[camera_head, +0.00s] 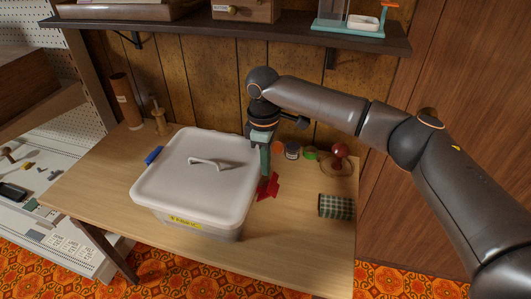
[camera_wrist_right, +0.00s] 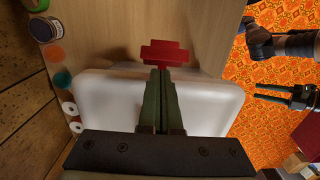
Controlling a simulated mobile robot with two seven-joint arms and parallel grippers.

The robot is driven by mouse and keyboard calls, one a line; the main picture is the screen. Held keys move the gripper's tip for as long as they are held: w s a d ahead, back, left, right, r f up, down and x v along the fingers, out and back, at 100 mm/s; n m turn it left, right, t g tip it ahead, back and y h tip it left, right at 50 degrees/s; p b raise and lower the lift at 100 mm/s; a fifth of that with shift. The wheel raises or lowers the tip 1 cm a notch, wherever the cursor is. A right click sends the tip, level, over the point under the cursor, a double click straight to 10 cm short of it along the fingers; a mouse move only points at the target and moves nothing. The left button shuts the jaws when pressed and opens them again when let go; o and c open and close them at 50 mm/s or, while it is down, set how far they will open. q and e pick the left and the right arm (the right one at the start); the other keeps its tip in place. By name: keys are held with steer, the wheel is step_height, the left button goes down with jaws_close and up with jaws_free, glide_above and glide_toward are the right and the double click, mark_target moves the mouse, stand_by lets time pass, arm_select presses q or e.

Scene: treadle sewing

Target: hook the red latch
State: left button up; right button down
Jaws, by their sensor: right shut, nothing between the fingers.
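A white lidded box (camera_head: 196,171) stands on the wooden table. The red latch (camera_head: 269,187) sticks out from the box's right side, and a blue latch (camera_head: 153,155) is on its left side. My right gripper (camera_head: 265,174) points down beside the box's right edge, close to the red latch. Its fingers are shut and empty. In the right wrist view the fingertips (camera_wrist_right: 160,70) lie over the near part of the red latch (camera_wrist_right: 165,52). I cannot tell whether they touch it. A dark two-pronged shape (camera_wrist_right: 285,95), perhaps my left gripper, shows at the right of that view.
A green plaid roll (camera_head: 336,206) lies at the table's right front. Small jars (camera_head: 292,151) and a red-knobbed object (camera_head: 339,152) stand behind it. A brown spool (camera_head: 124,100) and a wooden stand (camera_head: 159,117) are at the back left. A shelf (camera_head: 230,32) hangs above.

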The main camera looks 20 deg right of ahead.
mark_target(266, 186)
steer(key=shift+f, duration=2.05)
steer(key=shift+d, duration=0.1)
